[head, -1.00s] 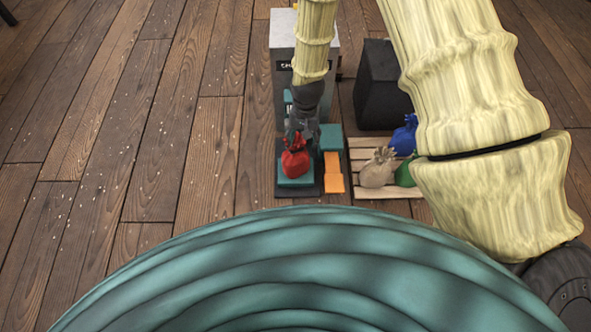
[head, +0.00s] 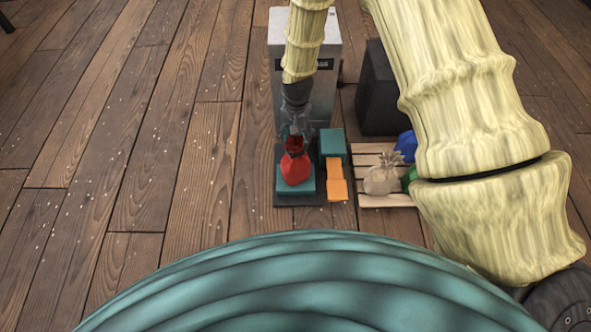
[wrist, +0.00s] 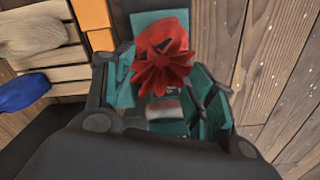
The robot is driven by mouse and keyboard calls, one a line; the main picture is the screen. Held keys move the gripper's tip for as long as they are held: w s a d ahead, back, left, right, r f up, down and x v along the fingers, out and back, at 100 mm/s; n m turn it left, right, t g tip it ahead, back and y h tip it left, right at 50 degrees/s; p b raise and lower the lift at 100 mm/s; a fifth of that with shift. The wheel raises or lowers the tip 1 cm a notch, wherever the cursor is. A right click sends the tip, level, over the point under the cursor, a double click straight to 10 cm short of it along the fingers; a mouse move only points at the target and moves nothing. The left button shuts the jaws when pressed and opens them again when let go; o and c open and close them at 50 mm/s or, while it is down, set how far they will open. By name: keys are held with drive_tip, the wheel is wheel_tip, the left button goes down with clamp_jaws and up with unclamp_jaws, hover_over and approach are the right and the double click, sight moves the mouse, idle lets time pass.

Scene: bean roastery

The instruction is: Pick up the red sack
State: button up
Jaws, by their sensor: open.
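The red sack (head: 296,168) stands upright on a teal platform (head: 308,186) with a dark base, its gathered neck pointing up. In the wrist view the red sack (wrist: 161,55) shows its ruffled top between the open jaws. My gripper (head: 296,135) hangs right at the sack's neck, fingers apart. In the wrist view my gripper (wrist: 165,95) has a teal-padded finger on either side of the sack's top. I cannot tell whether either finger touches it.
A wooden pallet (head: 384,200) to the right holds beige (head: 383,176), green (head: 409,178) and blue (head: 406,146) sacks. An orange part (head: 336,180) and teal block (head: 332,148) sit beside the platform. A grey machine (head: 290,45) and black box (head: 378,90) stand behind. Floor at left is clear.

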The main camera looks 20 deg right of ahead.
sight(296, 144)
drive_tip(key=shift+w+a+f+b, duration=0.1)
drive_tip(key=shift+f+b, duration=1.55)
drive_tip(key=shift+f, duration=1.1)
clamp_jaws()
drive_tip(key=shift+r, duration=0.1)
